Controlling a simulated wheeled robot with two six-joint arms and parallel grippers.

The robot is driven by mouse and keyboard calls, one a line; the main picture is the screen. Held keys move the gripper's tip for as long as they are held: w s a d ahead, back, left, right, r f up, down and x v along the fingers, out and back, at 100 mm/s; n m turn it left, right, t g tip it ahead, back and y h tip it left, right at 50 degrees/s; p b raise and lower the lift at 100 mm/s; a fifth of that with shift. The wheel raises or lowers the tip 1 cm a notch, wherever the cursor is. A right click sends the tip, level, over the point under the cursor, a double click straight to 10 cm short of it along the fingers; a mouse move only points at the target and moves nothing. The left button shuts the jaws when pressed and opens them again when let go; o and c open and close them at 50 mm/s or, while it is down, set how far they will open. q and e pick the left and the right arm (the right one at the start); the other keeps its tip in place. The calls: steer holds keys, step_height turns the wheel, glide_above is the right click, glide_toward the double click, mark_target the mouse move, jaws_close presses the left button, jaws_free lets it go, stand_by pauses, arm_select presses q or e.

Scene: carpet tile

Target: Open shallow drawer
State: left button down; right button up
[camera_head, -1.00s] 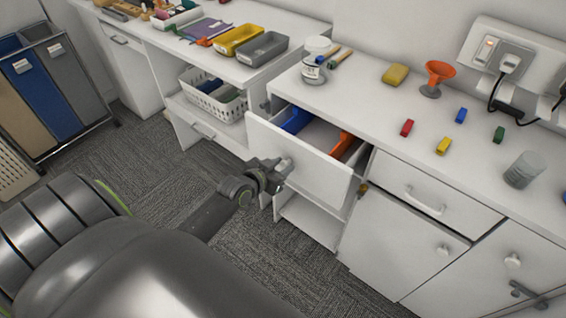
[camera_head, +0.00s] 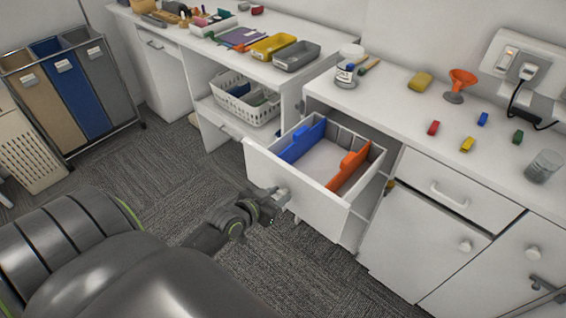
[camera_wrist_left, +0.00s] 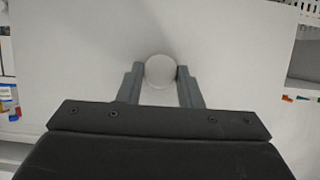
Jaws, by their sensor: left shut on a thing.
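The shallow drawer (camera_head: 297,193) is pulled well out of the white cabinet in the head view. Inside it stand a blue divider (camera_head: 302,141) and an orange divider (camera_head: 347,171). My left gripper (camera_head: 279,196) is at the drawer front, shut on its round white knob. In the left wrist view the knob (camera_wrist_left: 159,71) sits between the two fingers, against the white drawer front (camera_wrist_left: 80,60). My right gripper is not clearly shown in the head view.
The counter above holds a white jar (camera_head: 347,70), a yellow sponge (camera_head: 420,82), an orange funnel (camera_head: 460,82) and several small coloured blocks. A closed drawer (camera_head: 450,197) lies to the right. Sorting bins (camera_head: 75,90) stand at the left; carpet between is clear.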

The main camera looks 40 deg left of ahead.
arm_select(q)
steer(key=shift+s+a+f, duration=0.1)
steer(key=shift+s+a, duration=0.05)
steer(key=shift+s, duration=1.3)
steer(key=c, duration=1)
jaws_free()
steer(key=shift+s, duration=0.1)
steer(key=shift+c, duration=0.2)
steer(key=p+v, duration=0.1)
steer(key=v, duration=1.6)
steer(key=shift+s, duration=0.2)
